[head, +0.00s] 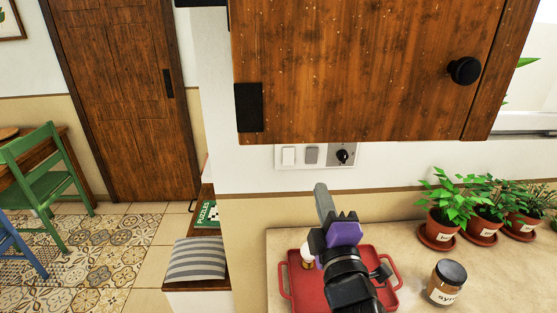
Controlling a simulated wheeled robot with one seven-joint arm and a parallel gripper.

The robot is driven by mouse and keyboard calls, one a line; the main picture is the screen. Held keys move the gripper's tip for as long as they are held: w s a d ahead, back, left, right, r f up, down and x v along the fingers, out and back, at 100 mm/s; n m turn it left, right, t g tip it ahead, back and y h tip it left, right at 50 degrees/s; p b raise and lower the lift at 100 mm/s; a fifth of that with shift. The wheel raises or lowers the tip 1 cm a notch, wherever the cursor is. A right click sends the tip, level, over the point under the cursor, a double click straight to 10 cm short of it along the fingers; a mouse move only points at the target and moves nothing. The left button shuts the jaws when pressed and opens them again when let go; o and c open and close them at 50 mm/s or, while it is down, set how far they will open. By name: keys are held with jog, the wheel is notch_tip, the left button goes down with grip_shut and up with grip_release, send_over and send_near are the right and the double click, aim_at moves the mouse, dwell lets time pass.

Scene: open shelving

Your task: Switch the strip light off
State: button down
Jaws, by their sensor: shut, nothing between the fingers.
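A white wall plate (326,168) is mounted below the wooden wall cabinet. It carries a white rocker (288,156) on the left, a grey rocker (311,155) in the middle and a round black knob (343,156) on the right. My gripper (321,190) is in front of and below the plate, with its grey fingers closed together and pointing up toward it. The fingertips look apart from the plate. No strip light shows in this view, and I cannot tell which control belongs to it.
The wooden cabinet (355,70) overhangs the plate closely. Below my arm, a red tray (285,284) on the counter (440,255) holds a pale object, partly hidden. A jar (446,283) and potted plants (445,225) stand to the right.

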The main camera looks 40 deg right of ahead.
aim_at(312, 152)
jog(key=shift+s+d+f+n+g, duration=0.2)
jog(key=shift+d+f+n+g, duration=0.05)
jog(key=shift+f+n+g, duration=0.4)
jog(key=p+x, duration=0.1)
jog(key=x, duration=0.3)
jog(key=p+x, duration=0.1)
jog(key=x, duration=0.3)
jog(key=p+x, duration=0.1)
jog(key=x, duration=0.3)
jog(key=shift+w+d+r+p, duration=0.2)
jog(key=shift+d+r+p, duration=0.1)
jog(key=shift+r+p, duration=0.05)
jog(key=shift+w+d, duration=0.4)
jog(key=shift+w, duration=0.15)
jog(key=shift+w+r+p, duration=0.15)
jog(key=shift+p, duration=0.15)
